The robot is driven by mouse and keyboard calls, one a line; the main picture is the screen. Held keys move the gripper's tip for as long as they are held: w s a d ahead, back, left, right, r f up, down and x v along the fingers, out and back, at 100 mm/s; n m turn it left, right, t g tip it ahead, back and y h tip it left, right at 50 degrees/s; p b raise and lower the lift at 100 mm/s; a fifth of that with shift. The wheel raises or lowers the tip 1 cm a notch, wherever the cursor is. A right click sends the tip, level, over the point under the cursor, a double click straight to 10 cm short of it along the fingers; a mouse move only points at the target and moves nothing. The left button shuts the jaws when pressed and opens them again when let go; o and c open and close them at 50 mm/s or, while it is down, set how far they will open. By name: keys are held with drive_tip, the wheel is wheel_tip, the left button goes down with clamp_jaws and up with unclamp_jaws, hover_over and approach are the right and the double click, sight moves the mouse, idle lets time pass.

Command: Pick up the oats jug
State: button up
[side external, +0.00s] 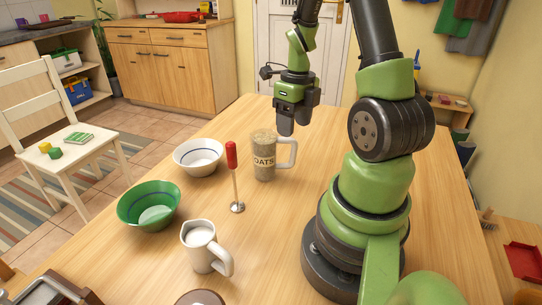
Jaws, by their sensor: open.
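The oats jug (264,168) stands upright on the wooden table. It is a clear jug filled with beige oats, labelled "OATS", with a pale handle on its right side. My gripper (286,128) is open and points down, above and a little right of the jug in the picture. It holds nothing that I can see. I cannot tell from this one view how far it is from the jug's rim or handle in depth.
A white bowl (199,161) is left of the jug. A red-handled tool (232,165) stands upright close by its left. A green bowl (149,212) and a white jug (200,255) are nearer the camera. The table behind the jug looks clear.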

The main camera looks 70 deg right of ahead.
sight(294, 139)
drive_tip(key=f, duration=0.6)
drive_tip(key=shift+s+a+f, duration=0.1)
drive_tip(key=shift+a+f, duration=0.15)
drive_tip(key=shift+c, duration=0.2)
clamp_jaws()
